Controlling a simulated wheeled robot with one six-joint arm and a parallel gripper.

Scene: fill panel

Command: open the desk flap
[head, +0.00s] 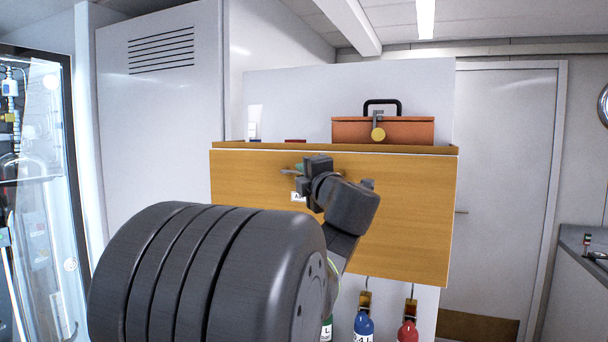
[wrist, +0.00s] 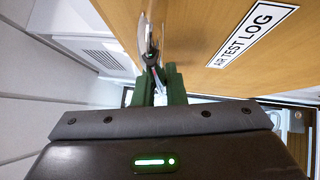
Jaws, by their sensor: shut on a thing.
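The desk flap (head: 400,225) is a broad wooden panel that stands upright below a narrow wooden ledge in the head view. In the wrist view the flap (wrist: 210,30) fills the upper right and bears a white label (wrist: 256,35) reading "AIR TEST LOG". My gripper (head: 296,170) is at the upper middle of the flap, and my arm hides part of the panel. In the wrist view the green fingers of my gripper (wrist: 160,74) are shut on a thin metal handle (wrist: 149,40) at the flap's face. The handle's grasped part is hidden between the fingers.
An orange toolbox (head: 395,131) with a black handle stands on the ledge (head: 320,147) above the flap. A blue bottle (head: 364,325) and a red bottle (head: 408,330) hang below it. A glass cabinet (head: 40,190) stands at left, a counter (head: 585,260) at right.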

